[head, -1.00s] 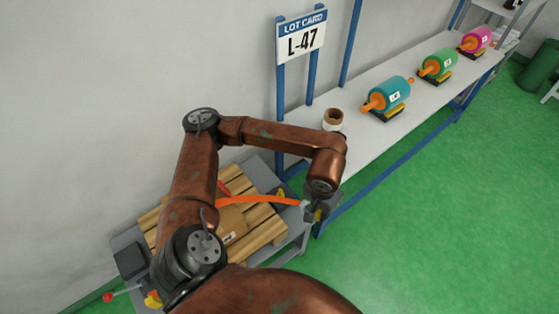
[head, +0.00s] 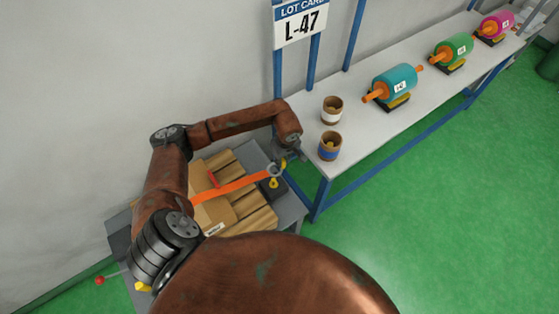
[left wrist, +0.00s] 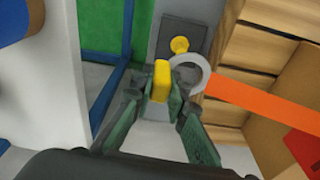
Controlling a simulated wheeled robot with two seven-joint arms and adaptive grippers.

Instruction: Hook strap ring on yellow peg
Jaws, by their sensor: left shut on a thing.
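The grey strap ring (head: 273,170) is at the end of the orange strap (head: 232,187). It also shows in the left wrist view (left wrist: 204,75). The yellow peg (head: 273,183) stands on a dark plate at the cart's right side. In the left wrist view the peg (left wrist: 180,45) shows just beyond the ring's outline, not through its opening. My left gripper (left wrist: 161,98) is shut on a yellow tab (left wrist: 161,75) beside the ring. In the head view the gripper (head: 284,161) is just up and right of the peg. The ring's height above the plate is unclear. My right gripper is not in view.
The strap lies across a cardboard box (head: 212,215) and wooden slats (head: 258,222) on the grey cart (head: 290,207). A white bench (head: 362,140) with blue legs stands close at right, bearing two brown cups and three coloured drums.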

